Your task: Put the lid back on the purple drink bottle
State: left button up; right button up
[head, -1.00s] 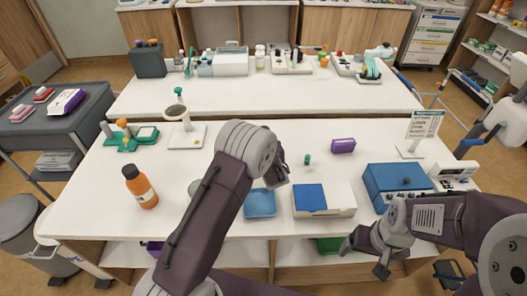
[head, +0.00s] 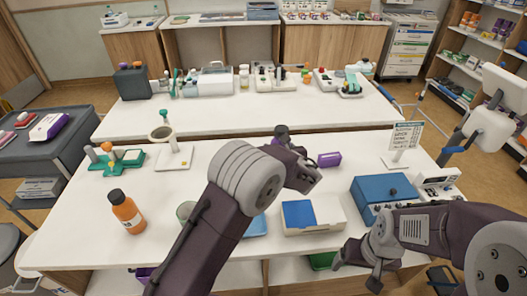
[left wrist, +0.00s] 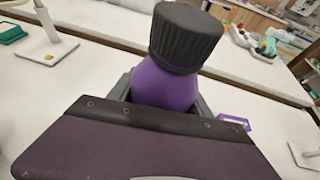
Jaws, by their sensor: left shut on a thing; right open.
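The purple bottle (left wrist: 165,88) stands between the fingers of my left gripper (left wrist: 163,98) in the left wrist view. A black ribbed lid (left wrist: 187,38) sits on top of it, slightly tilted in that picture; I cannot tell whether it is fully seated. My left gripper is shut on the bottle. In the head view my left arm hides the bottle's body; a dark top (head: 282,131), seemingly the lid, shows beyond the wrist. My right gripper (head: 356,272) is open and empty near the table's front edge.
An orange bottle (head: 127,212) with a black cap stands at the left. A purple case (head: 330,160) lies behind my left wrist. A white box with a blue top (head: 299,214), a blue box (head: 372,188) and a sign stand to the right.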

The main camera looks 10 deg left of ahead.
pick_arm(q)
jog(key=shift+d+r, duration=0.4)
jog(key=shift+d, duration=0.25)
jog(key=o, duration=0.8)
grip_shut()
